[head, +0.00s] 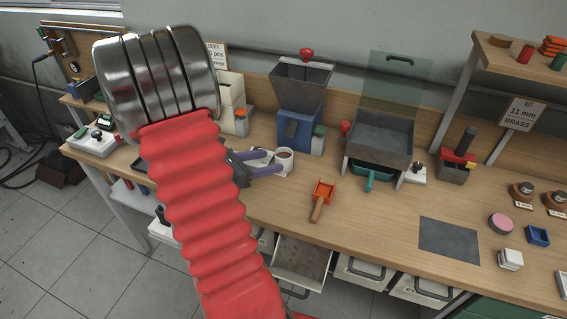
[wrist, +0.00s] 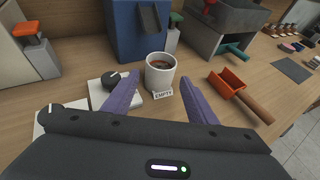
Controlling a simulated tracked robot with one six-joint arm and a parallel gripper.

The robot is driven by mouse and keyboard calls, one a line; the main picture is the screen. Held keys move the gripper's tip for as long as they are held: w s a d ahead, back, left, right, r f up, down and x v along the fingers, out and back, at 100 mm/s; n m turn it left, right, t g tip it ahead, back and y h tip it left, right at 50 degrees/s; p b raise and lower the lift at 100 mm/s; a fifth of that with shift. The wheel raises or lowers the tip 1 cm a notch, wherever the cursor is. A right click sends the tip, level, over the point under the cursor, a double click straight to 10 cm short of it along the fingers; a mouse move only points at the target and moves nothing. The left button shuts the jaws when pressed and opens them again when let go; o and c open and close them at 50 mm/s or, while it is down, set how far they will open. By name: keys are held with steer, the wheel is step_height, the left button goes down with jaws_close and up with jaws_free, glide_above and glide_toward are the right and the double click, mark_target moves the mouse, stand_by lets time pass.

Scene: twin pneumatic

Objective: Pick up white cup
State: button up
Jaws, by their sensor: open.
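The white cup (wrist: 160,74) stands upright on the wooden bench in the wrist view, with brown contents visible inside. A small tag reading "EMPTY" (wrist: 163,95) is in front of it. In the head view the cup (head: 284,160) is just right of the purple fingers. My gripper (wrist: 160,98) is open, with its two purple fingers pointing toward the cup. The cup shows between and beyond the fingertips, and I see no finger contact. In the head view my gripper (head: 262,163) is partly hidden behind my red arm sleeve.
A blue hopper machine (wrist: 138,30) stands close behind the cup. An orange scoop (wrist: 238,93) lies to its right. A white plate with a black knob (wrist: 112,83) is left of it, by the left finger. An open drawer (head: 302,262) juts below the bench edge.

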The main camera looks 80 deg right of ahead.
mark_target(277, 160)
steer(key=shift+x, duration=3.15)
steer(key=shift+s+d+f, duration=0.1)
steer(key=shift+f, duration=0.05)
steer(key=shift+x, duration=2.45)
steer(key=shift+c, duration=0.7)
steer(key=c, duration=0.7)
